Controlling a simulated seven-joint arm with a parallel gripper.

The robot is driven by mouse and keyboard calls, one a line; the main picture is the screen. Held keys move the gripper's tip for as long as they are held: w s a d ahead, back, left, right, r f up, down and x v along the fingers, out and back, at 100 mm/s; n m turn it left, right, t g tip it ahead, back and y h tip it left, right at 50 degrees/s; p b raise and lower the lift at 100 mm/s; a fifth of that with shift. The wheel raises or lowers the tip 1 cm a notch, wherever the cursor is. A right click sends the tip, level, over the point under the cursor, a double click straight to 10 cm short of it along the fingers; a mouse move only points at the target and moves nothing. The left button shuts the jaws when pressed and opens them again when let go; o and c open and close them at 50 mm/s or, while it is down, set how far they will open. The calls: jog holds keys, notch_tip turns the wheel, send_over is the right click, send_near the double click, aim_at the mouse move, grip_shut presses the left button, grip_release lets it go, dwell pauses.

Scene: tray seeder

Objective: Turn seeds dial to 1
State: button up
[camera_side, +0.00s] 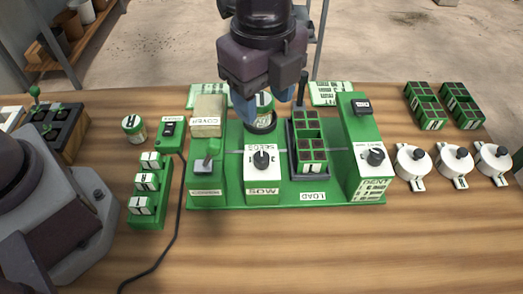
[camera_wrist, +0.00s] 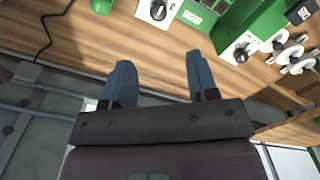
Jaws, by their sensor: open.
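The seeds dial (camera_side: 261,159) is a dark knob on a white panel on a green block of the seeder, labelled SEEDS with SOW on the front. It also shows near the top edge of the wrist view (camera_wrist: 158,10). Its numbers are too small to read. My gripper (camera_side: 262,108) is open and empty, with blue fingers above the back of the seeder, behind the dial in the side view. In the wrist view my gripper (camera_wrist: 159,60) has its fingers spread over bare wood, apart from the dial.
A second dial (camera_side: 375,156) is on the right block. White round parts (camera_side: 411,163) are at right. The front wood is mostly clear, crossed by a cable (camera_side: 176,215).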

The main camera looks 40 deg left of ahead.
aim_at(262, 156)
jog(key=shift+m, duration=0.3)
notch_tip(262, 156, down, 13)
jog(key=shift+a, duration=0.1)
jog(key=c, duration=0.9)
